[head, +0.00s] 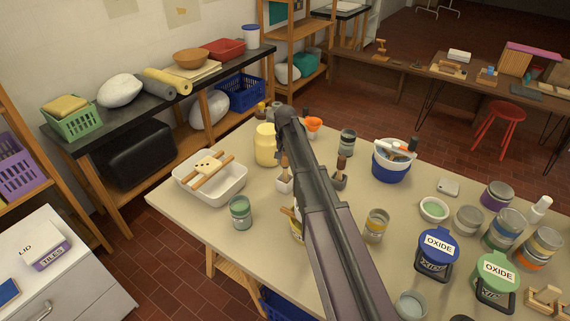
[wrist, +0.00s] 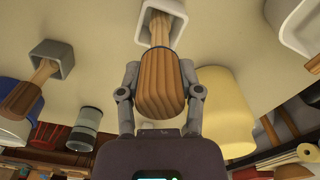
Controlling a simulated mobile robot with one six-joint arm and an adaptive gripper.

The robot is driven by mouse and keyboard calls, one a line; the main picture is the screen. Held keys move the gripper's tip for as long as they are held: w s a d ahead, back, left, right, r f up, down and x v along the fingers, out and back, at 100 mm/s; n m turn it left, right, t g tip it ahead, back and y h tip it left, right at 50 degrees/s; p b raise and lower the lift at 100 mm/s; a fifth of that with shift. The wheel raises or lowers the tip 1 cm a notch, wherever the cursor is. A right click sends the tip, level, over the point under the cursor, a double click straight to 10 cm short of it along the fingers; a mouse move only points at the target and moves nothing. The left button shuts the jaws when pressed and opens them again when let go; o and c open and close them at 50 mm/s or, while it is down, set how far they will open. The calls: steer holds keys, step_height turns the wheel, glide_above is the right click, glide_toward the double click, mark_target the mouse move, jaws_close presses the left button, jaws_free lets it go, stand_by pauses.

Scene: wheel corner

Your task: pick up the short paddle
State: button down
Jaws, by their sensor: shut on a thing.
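The short paddle (wrist: 160,92), striped brown wood, stands with its narrow end in a small white square pot (wrist: 161,22). My gripper (wrist: 159,72) is shut on its broad upper part, one finger on each side. In the head view the paddle (head: 284,163) and the white pot (head: 284,184) show just left of my arm, which hides most of my gripper. A similar wooden paddle (head: 342,164) stands in a grey square pot (head: 340,181) to the right; it also shows at the left of the wrist view (wrist: 22,98).
A yellow jar (head: 265,146) stands close behind the white pot. A blue-and-white bucket (head: 391,163) and several jars crowd the right. The table's front left (head: 190,218) is bare.

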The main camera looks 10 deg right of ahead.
steer(key=shift+r, duration=0.1)
step_height(320, 180, up, 10)
steer(key=p, duration=0.9)
steer(key=shift+p, duration=0.4)
stand_by(0.3)
step_height(320, 180, up, 7)
steer(key=p, duration=0.7)
steer(key=shift+r+p, duration=0.15)
steer(key=shift+p, duration=0.15)
steer(key=shift+d, duration=0.1)
stand_by(0.6)
